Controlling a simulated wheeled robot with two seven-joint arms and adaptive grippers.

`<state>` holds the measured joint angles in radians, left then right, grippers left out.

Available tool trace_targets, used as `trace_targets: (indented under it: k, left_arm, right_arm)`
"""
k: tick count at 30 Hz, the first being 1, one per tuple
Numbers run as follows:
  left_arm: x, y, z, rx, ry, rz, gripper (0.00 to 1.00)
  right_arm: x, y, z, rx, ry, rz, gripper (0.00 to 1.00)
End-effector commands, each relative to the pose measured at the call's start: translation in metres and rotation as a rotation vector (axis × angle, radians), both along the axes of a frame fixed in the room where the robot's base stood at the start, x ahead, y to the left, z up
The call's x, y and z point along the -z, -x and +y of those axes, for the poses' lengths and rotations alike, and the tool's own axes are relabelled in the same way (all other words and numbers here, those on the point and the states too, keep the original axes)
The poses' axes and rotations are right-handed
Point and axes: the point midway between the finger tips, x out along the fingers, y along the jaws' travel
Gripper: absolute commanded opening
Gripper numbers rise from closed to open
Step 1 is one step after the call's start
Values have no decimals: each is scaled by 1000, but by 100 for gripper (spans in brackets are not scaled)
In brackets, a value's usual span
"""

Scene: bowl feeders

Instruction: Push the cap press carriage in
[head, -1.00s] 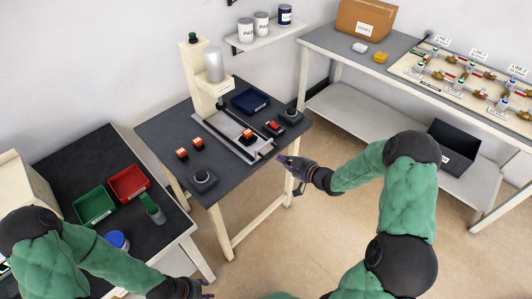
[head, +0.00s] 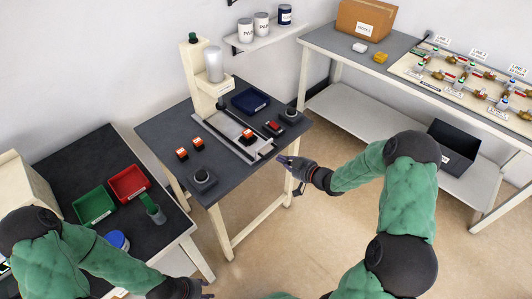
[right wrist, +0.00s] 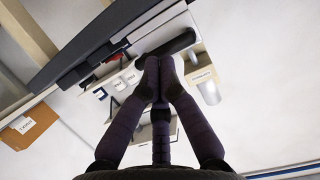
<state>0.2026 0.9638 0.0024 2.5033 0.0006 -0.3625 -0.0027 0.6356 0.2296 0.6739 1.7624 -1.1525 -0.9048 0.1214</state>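The cap press (head: 206,85) is a cream column with a green top and a clear cylinder, standing at the back of the dark table. Its grey rail track (head: 228,127) runs toward the front edge. The carriage (head: 262,149) is at the track's front end, with an orange-red part (head: 247,137) by it. My right gripper (head: 281,160) is just off the front edge, close to the carriage. In the right wrist view its fingertips (right wrist: 159,62) are together, near a dark bar (right wrist: 180,42); contact is unclear. My left gripper (head: 207,289) is partly cut off at the bottom.
A side table at left holds green (head: 93,205) and red (head: 128,183) bins. Floor in front is clear.

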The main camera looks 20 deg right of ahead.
Motion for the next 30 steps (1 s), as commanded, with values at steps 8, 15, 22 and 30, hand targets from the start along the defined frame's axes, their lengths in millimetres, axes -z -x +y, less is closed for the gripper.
trace_targets:
  k: [8,15,22,30]
  left_arm:
    - [3,0,0,0,0,0,40]
    - [6,0,0,0,0,0,40]
    - [8,0,0,0,0,0,40]
    - [11,0,0,0,0,0,40]
  right_arm:
    - [1,-12,5,-2,0,-1,0]
    - [1,-23,10,-1,0,0,0]
    - [0,-34,15,-3,1,-1,0]
    - [1,-47,20,-1,0,0,0]
